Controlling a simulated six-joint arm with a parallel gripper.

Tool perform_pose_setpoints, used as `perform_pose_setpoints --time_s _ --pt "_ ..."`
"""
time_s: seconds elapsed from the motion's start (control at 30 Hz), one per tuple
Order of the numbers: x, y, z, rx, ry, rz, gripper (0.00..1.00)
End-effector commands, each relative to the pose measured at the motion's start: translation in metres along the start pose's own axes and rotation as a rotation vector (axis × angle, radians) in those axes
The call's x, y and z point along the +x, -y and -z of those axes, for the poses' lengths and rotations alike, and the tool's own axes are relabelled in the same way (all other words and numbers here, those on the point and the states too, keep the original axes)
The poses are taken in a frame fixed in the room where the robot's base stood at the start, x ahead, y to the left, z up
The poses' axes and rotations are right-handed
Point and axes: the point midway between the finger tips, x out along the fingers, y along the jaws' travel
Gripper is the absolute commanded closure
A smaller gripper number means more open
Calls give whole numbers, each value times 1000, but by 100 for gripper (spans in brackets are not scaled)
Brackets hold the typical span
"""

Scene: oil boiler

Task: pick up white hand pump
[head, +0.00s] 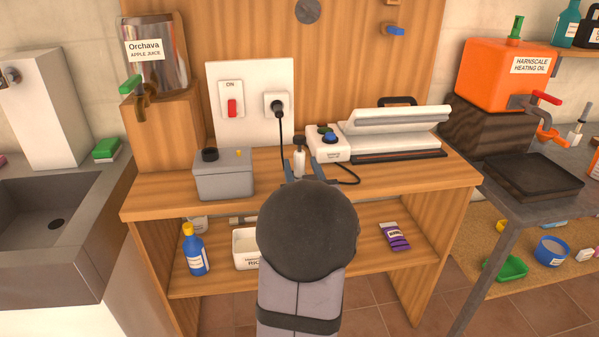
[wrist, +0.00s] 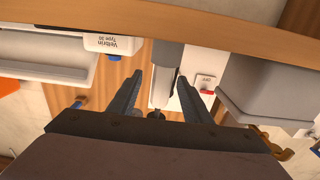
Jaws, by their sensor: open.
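The white hand pump (head: 299,163), a slim upright piece with a darker top, stands on the wooden bench between the grey box and the white sealer-like device. My gripper (head: 301,178) is at the pump, its lower part hidden behind my dark round arm joint. In the wrist view, which looks upside down, my gripper (wrist: 160,76) is open, one finger on each side of the pump (wrist: 166,58). The pump's grey and white body runs between the fingers; I cannot tell whether either finger touches it.
The grey box (head: 224,175) stands left of the pump. The white device (head: 392,134) and its control box (head: 328,144) stand to the right. A black cable (head: 281,135) hangs from the wall socket close behind. A shelf below holds a blue bottle (head: 195,252).

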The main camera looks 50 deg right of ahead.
Motion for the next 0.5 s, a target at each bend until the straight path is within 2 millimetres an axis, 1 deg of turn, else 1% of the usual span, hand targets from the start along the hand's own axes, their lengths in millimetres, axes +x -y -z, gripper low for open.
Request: perform_pose_setpoints --time_s 0.13,0.4,0.5 --pt "11 2 -1 0 1 3 55" --pt "43 4 -1 0 1 2 55" --pt "49 3 -1 0 0 1 55"
